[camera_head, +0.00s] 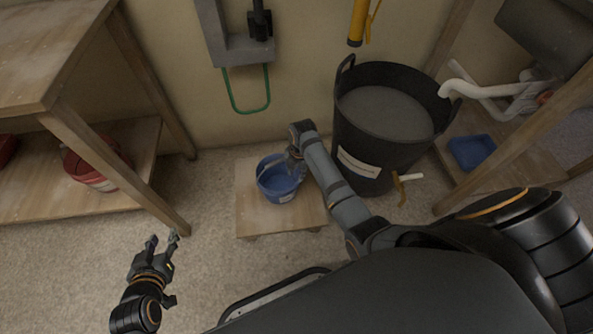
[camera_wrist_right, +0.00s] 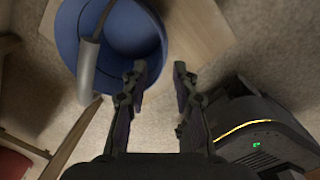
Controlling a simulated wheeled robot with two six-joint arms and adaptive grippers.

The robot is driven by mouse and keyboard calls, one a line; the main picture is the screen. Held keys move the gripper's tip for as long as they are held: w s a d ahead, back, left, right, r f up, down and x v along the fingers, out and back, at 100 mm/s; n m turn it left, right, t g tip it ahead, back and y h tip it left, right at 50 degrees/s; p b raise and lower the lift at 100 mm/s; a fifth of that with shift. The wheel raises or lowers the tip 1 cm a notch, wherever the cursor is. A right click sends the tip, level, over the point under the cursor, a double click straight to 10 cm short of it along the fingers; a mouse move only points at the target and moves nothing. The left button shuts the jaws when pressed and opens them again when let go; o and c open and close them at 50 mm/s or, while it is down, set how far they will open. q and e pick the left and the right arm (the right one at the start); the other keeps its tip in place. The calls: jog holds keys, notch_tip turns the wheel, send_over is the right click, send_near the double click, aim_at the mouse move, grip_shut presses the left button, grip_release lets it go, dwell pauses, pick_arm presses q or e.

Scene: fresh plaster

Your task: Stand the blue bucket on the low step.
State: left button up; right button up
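The blue bucket (camera_head: 274,182) stands upright on the low wooden step (camera_head: 250,222). In the right wrist view the bucket (camera_wrist_right: 68,32) fills the upper left, with its handle and grey grip (camera_wrist_right: 87,72) hanging across it. Part of the step (camera_wrist_right: 205,35) shows beside it. My right gripper (camera_head: 292,160) is at the bucket's right rim in the head view. In the wrist view its fingers (camera_wrist_right: 161,72) are apart with nothing between them. My left gripper (camera_head: 163,238) is open and empty over the floor, left of the step.
A large black tub (camera_head: 345,135) of grey material stands right of the step. A wooden workbench (camera_head: 70,112) with a red bucket (camera_head: 92,168) on its lower shelf is at left. A blue tray (camera_head: 471,152) lies at right. Floor in front of the step is clear.

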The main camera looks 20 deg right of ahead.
pick_arm(q)
jog(key=shift+s+f, duration=0.15)
pick_arm(e)
jog(key=s+r+m+t, duration=1)
jog(key=s+r+m, duration=0.1)
jog(key=m, duration=1.2)
jog(key=shift+s+a+r+m+y, duration=0.15)
jog(key=shift+a+r+m+y, duration=0.15)
jog(key=shift+a+y, duration=0.1)
pick_arm(q)
jog(key=shift+p, duration=0.5)
